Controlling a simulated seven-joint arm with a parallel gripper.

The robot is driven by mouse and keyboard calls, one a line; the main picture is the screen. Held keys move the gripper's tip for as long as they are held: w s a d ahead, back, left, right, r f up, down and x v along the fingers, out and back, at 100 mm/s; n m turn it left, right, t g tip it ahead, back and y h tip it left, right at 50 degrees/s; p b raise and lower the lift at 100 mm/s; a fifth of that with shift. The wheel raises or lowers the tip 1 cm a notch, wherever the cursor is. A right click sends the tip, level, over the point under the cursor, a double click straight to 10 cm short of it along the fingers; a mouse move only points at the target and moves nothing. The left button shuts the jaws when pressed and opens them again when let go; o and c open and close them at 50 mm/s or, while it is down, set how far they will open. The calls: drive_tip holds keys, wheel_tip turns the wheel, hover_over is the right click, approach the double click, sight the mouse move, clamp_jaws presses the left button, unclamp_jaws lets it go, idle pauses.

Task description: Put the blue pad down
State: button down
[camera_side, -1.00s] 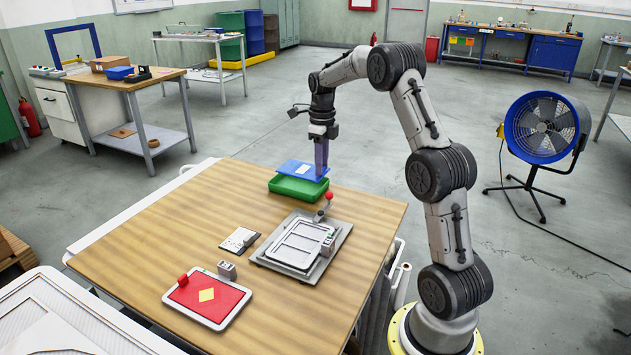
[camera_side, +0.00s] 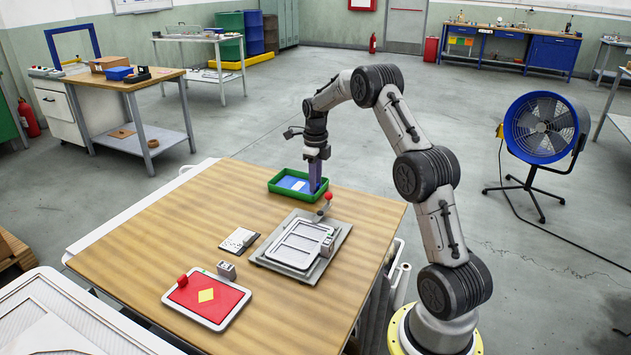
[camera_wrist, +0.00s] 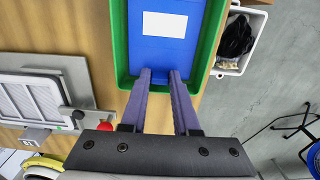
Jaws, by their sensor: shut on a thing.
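The blue pad (camera_side: 292,183) with a white label lies flat inside the green tray at the far edge of the wooden table. It also shows in the wrist view (camera_wrist: 148,56), with the tray's green wall around it. The green tray (camera_side: 271,188) shows its rim on the sides in the wrist view (camera_wrist: 120,40). My gripper (camera_side: 315,188) points down into the tray at the pad's right end. In the wrist view my gripper (camera_wrist: 160,76) has its fingers at the pad's near edge, shut on it. The exact contact is hidden between the fingertips.
A grey fixture (camera_side: 301,243) with a white frame and a red-knobbed lever (camera_side: 328,197) stands close to the tray. A white bin (camera_wrist: 240,45) sits beside the table.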

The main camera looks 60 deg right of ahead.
drive_tip(key=shift+f, duration=0.15)
drive_tip(key=c, duration=0.7)
unclamp_jaws()
drive_tip(key=shift+o, duration=0.2)
wheel_tip(320, 180, up, 12)
drive_tip(key=s+a+r+n+t, duration=0.1)
drive_tip(key=a+r+n, duration=0.3)
drive_tip(key=a, duration=0.2)
drive_tip(key=s+a+r+n, duration=0.1)
drive_tip(key=a+r+n, duration=0.3)
drive_tip(key=a+n, duration=0.15)
drive_tip(key=s+a+r+n+t+h, duration=0.1)
drive_tip(key=s+a+r+n+t, duration=0.15)
drive_tip(key=s+a+n, duration=0.6)
drive_tip(key=s+a+f+n+t, duration=0.1)
drive_tip(key=s+a+f+n, duration=0.1)
drive_tip(key=s+a+n, duration=0.4)
drive_tip(key=s+a+f+n+t+y, duration=0.1)
drive_tip(key=s+a+f+n, duration=0.2)
drive_tip(key=s+a+n, duration=0.4)
drive_tip(key=s+n, duration=0.1)
drive_tip(key=n, duration=0.4)
drive_tip(key=shift+s+a+f, duration=0.2)
drive_tip(key=shift+a+f, duration=0.05)
drive_tip(key=shift+f, duration=0.1)
